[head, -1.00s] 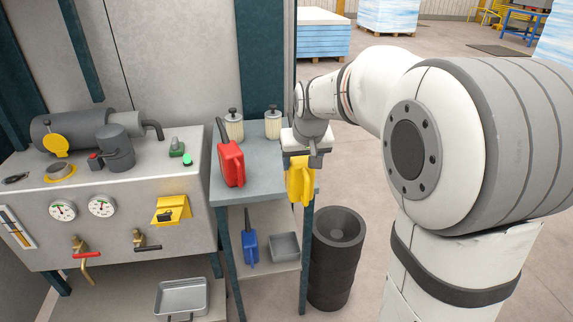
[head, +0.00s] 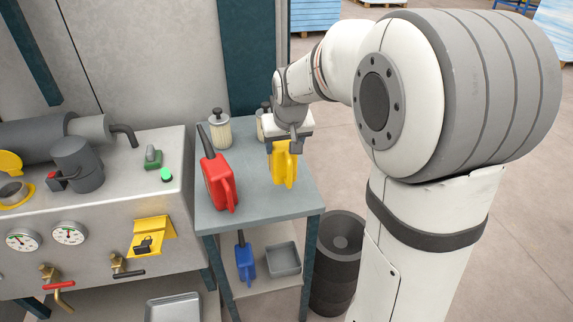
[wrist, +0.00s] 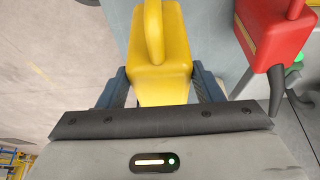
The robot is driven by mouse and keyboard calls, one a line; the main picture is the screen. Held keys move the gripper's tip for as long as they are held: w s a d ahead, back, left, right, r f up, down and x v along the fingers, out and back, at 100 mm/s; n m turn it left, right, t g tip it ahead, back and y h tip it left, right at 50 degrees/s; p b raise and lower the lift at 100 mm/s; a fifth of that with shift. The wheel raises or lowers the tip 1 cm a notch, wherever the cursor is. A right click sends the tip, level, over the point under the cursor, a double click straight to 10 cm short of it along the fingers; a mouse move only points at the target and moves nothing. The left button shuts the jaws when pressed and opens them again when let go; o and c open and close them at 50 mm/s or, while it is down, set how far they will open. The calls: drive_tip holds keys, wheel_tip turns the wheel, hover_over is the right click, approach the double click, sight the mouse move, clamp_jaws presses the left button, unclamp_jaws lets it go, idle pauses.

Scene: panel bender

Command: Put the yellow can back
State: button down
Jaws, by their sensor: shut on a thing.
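The yellow can (head: 284,168) is held by my gripper (head: 285,143) over the right part of the small grey table. In the wrist view the yellow can (wrist: 160,62) sits between the two blue-grey fingers of my gripper (wrist: 160,90), with its handle toward the top. I cannot tell whether its base touches the tabletop. A red can (head: 218,180) stands upright on the table to the left of it. The red can also shows at the upper right of the wrist view (wrist: 272,38).
The grey table (head: 262,205) has bare room around the yellow can. Two pale canisters stand at its back, the left one clear (head: 220,130), the other partly behind my gripper. A blue can (head: 244,258) and grey tray (head: 283,259) are on the lower shelf. Dark stacked rings (head: 338,250) stand right.

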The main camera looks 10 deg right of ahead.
drive_tip(key=shift+d+f, duration=0.15)
drive_tip(key=shift+f, duration=2.65)
drive_tip(key=shift+f, duration=0.2)
drive_tip(key=shift+c, duration=2)
unclamp_jaws()
drive_tip(key=shift+r, duration=0.1)
